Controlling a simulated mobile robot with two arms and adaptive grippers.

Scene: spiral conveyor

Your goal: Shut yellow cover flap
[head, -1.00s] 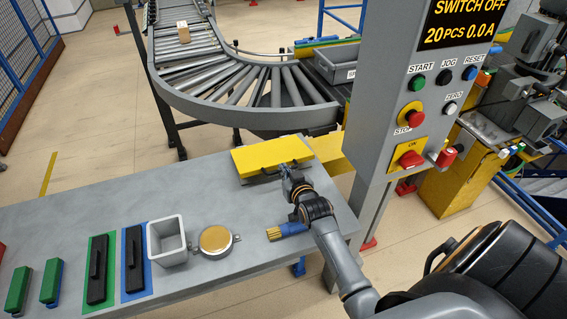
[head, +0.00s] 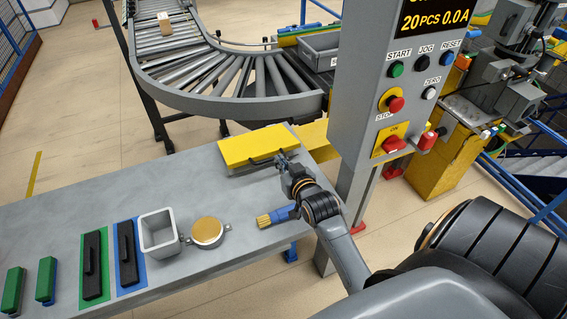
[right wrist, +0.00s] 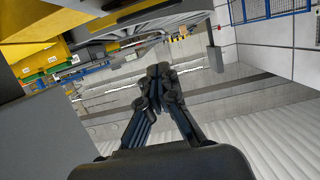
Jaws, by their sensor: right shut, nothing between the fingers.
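The yellow cover flap (head: 250,147) is at the far right end of the grey table in the head view. It lies nearly flat, with a dark handle along its front edge; I cannot tell whether it is fully down. My right gripper (head: 281,158) is at the flap's front edge, right of its middle, close to the handle. Whether it touches is too small to tell. In the right wrist view its fingers (right wrist: 158,75) are together with nothing between them. My left gripper is not in view.
A blue brush (head: 280,215) lies beside my right forearm. A round brass-topped part (head: 207,231), a grey square container (head: 159,249) and black-handled plates stand leftward on the table (head: 140,190). The control post (head: 350,120) rises right of the flap; a roller conveyor (head: 230,104) curves behind.

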